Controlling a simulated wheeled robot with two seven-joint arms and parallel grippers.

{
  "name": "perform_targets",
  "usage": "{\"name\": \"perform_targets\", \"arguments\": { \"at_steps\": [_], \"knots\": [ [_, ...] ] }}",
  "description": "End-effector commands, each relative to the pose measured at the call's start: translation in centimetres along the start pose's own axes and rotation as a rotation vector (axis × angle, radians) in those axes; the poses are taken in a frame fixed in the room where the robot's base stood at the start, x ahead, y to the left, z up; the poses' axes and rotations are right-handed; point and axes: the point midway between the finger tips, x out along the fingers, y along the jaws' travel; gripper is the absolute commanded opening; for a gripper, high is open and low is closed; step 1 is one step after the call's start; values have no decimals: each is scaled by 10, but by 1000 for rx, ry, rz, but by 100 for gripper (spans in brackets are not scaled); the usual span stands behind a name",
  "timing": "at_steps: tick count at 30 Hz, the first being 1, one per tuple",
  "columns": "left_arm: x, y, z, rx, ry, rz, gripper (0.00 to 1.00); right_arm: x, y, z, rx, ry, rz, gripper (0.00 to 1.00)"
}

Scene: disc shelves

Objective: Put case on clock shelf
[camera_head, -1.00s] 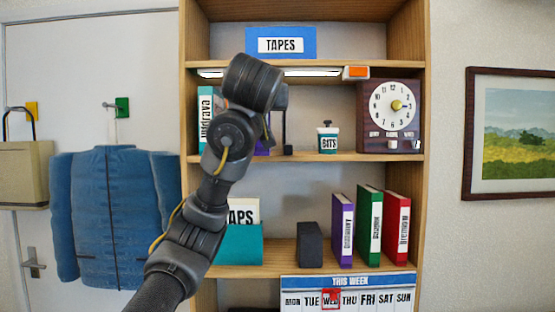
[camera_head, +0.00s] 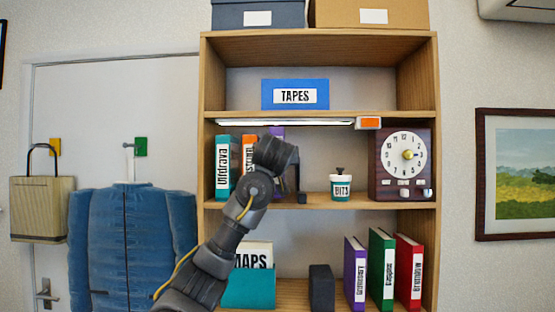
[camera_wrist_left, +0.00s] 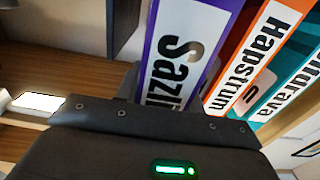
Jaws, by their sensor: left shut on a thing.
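The purple case (camera_wrist_left: 180,60), with white lettering panel reading "Sazli…", stands beside an orange case (camera_wrist_left: 245,70) in the left wrist view. In the head view its purple top (camera_head: 277,132) shows above my wrist, on the clock shelf (camera_head: 330,204). My left gripper (camera_head: 276,165) is at that shelf, in front of the purple case and shut on it. The wrist hides the fingertips and the case's lower part, so I cannot tell whether it touches the board. The clock (camera_head: 403,164) stands at the shelf's right end. My right gripper is not in view.
A teal case (camera_head: 222,167) stands left of the orange case. A dark upright piece (camera_head: 292,178) is just right of my wrist. A small pot marked BITS (camera_head: 341,188) stands mid-shelf, with bare board around it. A light strip (camera_head: 285,122) runs above.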

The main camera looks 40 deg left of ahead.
Motion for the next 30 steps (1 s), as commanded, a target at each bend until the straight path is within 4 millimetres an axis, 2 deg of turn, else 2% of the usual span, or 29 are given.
{"name": "perform_targets", "arguments": {
  "at_steps": [3,7,12,23,24,28,30],
  "knots": [
    [20,-1,-6,1,-3,-3,6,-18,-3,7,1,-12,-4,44],
    [44,-2,-5,0,-3,-4,6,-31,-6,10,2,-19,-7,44],
    [41,-2,12,0,1,-2,6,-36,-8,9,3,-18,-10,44],
    [40,-1,18,-1,1,-1,6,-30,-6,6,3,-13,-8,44],
    [41,-1,18,0,0,-2,41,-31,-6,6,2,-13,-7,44],
    [41,-1,18,0,-1,-2,58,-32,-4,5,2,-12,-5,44],
    [41,-1,17,0,-1,-2,60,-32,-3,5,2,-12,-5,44]
  ]
}}
